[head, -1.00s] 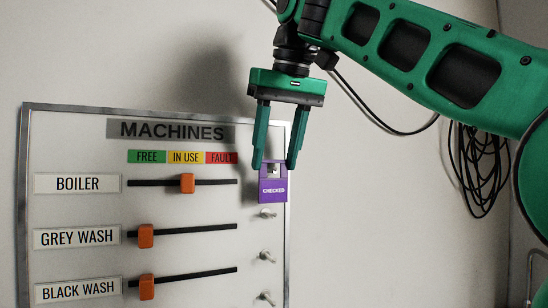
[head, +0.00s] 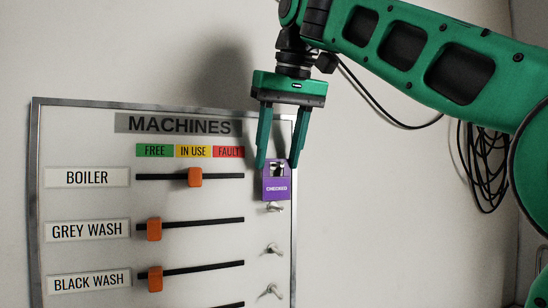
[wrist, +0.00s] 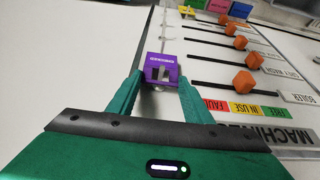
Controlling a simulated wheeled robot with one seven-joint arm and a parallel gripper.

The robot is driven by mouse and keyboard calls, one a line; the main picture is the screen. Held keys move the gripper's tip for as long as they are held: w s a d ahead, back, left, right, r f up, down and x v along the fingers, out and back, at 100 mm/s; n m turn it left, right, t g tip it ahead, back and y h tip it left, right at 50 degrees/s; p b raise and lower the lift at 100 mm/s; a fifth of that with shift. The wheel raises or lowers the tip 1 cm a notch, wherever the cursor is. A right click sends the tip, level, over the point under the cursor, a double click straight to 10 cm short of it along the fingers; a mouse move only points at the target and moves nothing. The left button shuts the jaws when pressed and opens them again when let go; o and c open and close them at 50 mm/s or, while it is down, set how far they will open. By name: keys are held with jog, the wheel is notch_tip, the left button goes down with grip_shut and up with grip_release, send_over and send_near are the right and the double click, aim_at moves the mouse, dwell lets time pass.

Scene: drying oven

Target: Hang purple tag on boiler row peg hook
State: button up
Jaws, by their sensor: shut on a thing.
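The purple tag (head: 276,189), marked CHECKED, has a window in its upper part. My gripper (head: 277,167) points down with its fingers on either side of the tag's upper part, shut on it; the wrist view shows the tag (wrist: 161,62) between the fingertips (wrist: 160,80). The tag is upright at the board's right edge, level with the BOILER row (head: 88,177). Something pale and dark shows in its window. I cannot tell whether this is the boiler row's peg hook, or whether the tag is on it.
The MACHINES board (head: 85,122) has orange sliders on black rails. Bare peg hooks (head: 274,249) run down its right side below the tag. A yellow tag (wrist: 187,11) shows at the board's far end in the wrist view. Black cables (head: 484,165) hang on the wall at right.

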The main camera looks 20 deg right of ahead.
jog(key=o, duration=1.5)
jog(key=shift+r, duration=0.1)
